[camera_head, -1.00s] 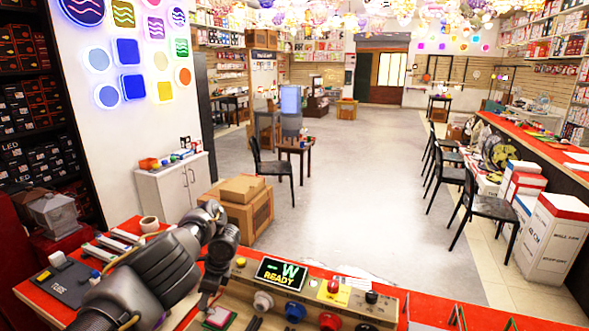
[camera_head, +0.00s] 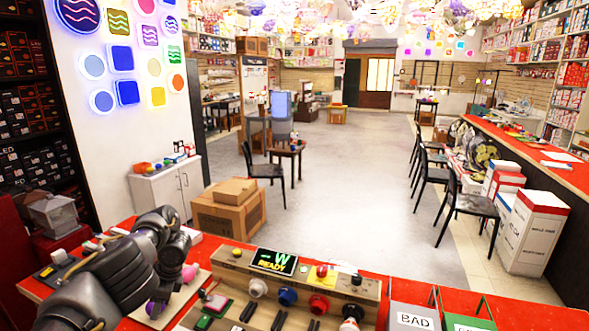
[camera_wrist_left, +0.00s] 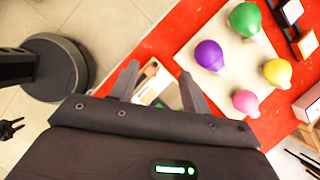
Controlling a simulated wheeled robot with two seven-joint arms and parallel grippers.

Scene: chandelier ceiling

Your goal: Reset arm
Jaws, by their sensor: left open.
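My left arm (camera_head: 120,265) comes in from the lower left of the head view, bent over the left part of the red table; its own links hide the fingers there. In the left wrist view my left gripper (camera_wrist_left: 162,78) is open and empty, its two fingers apart over the table edge. A pale board (camera_wrist_left: 225,55) beside it carries bulbs: purple (camera_wrist_left: 209,54), green (camera_wrist_left: 245,18), yellow (camera_wrist_left: 277,72) and pink (camera_wrist_left: 245,101). The gripper is apart from them. In the head view the arm partly covers this board. My right arm does not show in the head view.
A console (camera_head: 285,285) with a "READY" screen (camera_head: 273,261) and knobs stands right of the arm. Bins marked BAD (camera_head: 413,317) and green (camera_head: 465,322) are further right. A cardboard box (camera_head: 228,213) and cabinet (camera_head: 167,188) stand beyond the table. The middle floor is clear.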

